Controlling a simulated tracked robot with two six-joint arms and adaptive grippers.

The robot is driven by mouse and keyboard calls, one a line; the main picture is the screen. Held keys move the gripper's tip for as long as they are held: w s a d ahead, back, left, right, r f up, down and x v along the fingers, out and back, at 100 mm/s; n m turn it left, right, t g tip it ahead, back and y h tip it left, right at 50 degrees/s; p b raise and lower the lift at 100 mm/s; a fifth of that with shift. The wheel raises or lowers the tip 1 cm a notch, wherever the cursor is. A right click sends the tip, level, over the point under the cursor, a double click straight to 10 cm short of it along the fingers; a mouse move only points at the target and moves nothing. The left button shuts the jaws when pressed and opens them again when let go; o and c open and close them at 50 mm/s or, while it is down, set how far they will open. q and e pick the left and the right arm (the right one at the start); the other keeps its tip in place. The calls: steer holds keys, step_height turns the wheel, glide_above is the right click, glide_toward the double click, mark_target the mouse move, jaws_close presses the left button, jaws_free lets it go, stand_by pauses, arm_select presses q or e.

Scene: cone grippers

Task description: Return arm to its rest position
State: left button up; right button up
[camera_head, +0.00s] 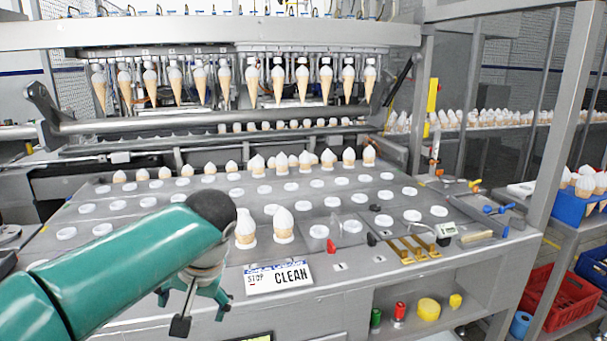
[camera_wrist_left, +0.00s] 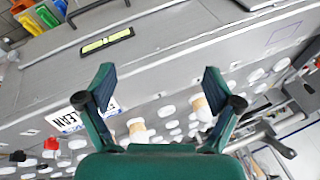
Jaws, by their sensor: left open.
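My left arm (camera_head: 130,255) is green and comes in from the lower left in the head view. Its gripper (camera_head: 195,308) hangs in front of the machine's front edge, left of the white CLEAN sign (camera_head: 278,277). In the left wrist view the two fingers of my left gripper (camera_wrist_left: 158,92) stand wide apart with nothing between them. Two ice cream cones, one (camera_head: 245,230) partly behind the arm and one (camera_head: 283,226) beside it, stand in the front row of the table. My right gripper does not show.
The grey machine table (camera_head: 330,262) has rows of white round holders, many empty, with a row of cones at the back. More cones hang from overhead grippers (camera_head: 303,80). Brass parts (camera_head: 413,248) lie at the right. A red crate (camera_head: 560,295) stands at the lower right.

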arm_select(q)
steer(key=s+a+f+g+h+p, duration=0.1)
steer(key=s+f+g+p, duration=0.2)
steer(key=f, duration=0.8)
steer(key=s+a+f+g+h+p, duration=0.1)
steer(key=s+a+f+g, duration=0.2)
steer(key=f, duration=0.8)
steer(key=s+d+f+n+h+p, duration=0.1)
steer(key=s+d+f+h, duration=0.1)
steer(key=s+d+f, duration=0.4)
steer(key=s+d+f+h+p, duration=0.15)
steer(key=s+f, duration=0.25)
steer(key=s, duration=0.4)
steer(key=s+d+f+n+h, duration=0.1)
steer(key=s+d+f+h, duration=0.3)
steer(key=s, duration=0.3)
steer(key=shift+w+a+f+t+y, duration=0.1)
steer(key=shift+w+f+t+y, duration=0.2)
steer(key=shift+w+t, duration=0.35)
steer(key=shift+w+a+f+t+y, duration=0.15)
steer(key=shift+w+f+t+y, duration=0.1)
steer(key=shift+w+t, duration=0.35)
steer(key=shift+w+a+f+t+y, duration=0.1)
steer(key=shift+w+f+t+y, duration=0.15)
steer(key=shift+w+t, duration=0.4)
